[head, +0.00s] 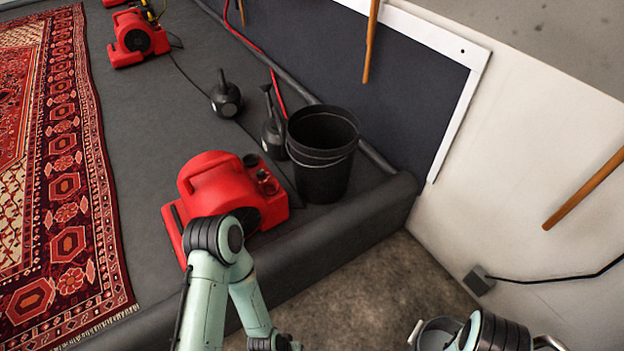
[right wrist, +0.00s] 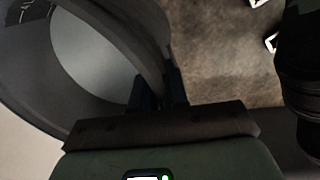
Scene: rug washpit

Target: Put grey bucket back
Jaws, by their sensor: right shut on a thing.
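The grey bucket (head: 436,330) shows only in part at the bottom edge of the head view, to the right, beside my right arm. In the right wrist view its open mouth and pale inside (right wrist: 95,60) fill the upper left. My right gripper (right wrist: 160,88) is shut on the bucket's rim, with its fingers at the wall. The bucket's base is hidden, so I cannot tell whether it touches the floor. My left arm reaches in at the bottom of the head view, but its gripper is out of the frame.
A black bucket (head: 318,178) stands on the raised dark platform (head: 160,120), beside a red blower (head: 222,185) and two dark bottles. A patterned rug (head: 65,180) lies at left. A padded edge (head: 330,245) borders the brown floor (head: 385,290). A white wall is at right.

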